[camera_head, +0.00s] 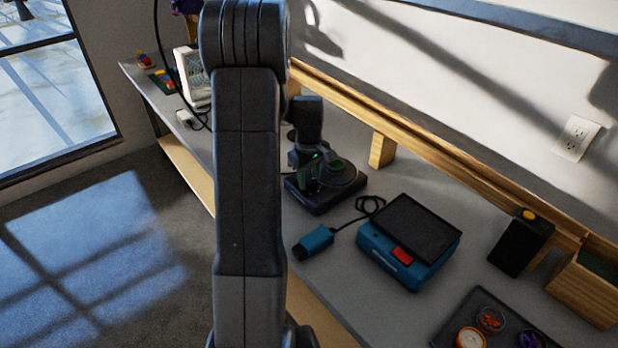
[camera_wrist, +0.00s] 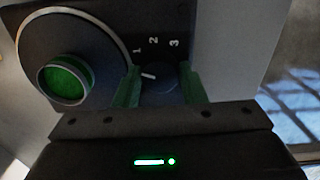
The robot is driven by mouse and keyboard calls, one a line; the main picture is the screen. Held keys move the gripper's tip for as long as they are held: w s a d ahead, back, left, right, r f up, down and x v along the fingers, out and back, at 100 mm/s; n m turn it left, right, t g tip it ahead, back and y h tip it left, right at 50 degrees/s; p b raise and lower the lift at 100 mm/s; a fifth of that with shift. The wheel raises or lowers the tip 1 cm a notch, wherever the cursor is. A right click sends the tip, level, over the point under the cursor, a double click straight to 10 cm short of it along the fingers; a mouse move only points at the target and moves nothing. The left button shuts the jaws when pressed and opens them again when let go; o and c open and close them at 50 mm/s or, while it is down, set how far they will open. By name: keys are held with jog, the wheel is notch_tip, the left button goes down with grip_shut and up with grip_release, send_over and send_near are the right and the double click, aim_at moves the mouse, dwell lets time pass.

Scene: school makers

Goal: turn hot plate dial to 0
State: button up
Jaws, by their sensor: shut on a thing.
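The hot plate (camera_head: 318,203) is a dark unit on the bench with a round plate. Its black dial (camera_wrist: 160,84) sits between the two green fingers of my gripper (camera_wrist: 161,88) in the wrist view, and the gripper is shut on it. The dial's white mark points left, just past the 1 on the side away from 2. The numerals 1, 2 and 3 show above the dial; no 0 is visible, and the left finger covers part of the face. In the head view my gripper (camera_head: 308,170) is at the hot plate, and the dial cannot be made out.
A round container with green contents (camera_wrist: 66,80) stands on the hot plate, left of my fingers. A blue device with a dark top (camera_head: 405,240) and a blue corded handpiece (camera_head: 315,241) lie nearer on the bench. A tray (camera_head: 455,318) holds small dishes.

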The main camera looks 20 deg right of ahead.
jog(key=shift+w+r+n, duration=0.1)
jog(key=shift+n, duration=1.8)
jog(key=o, duration=1)
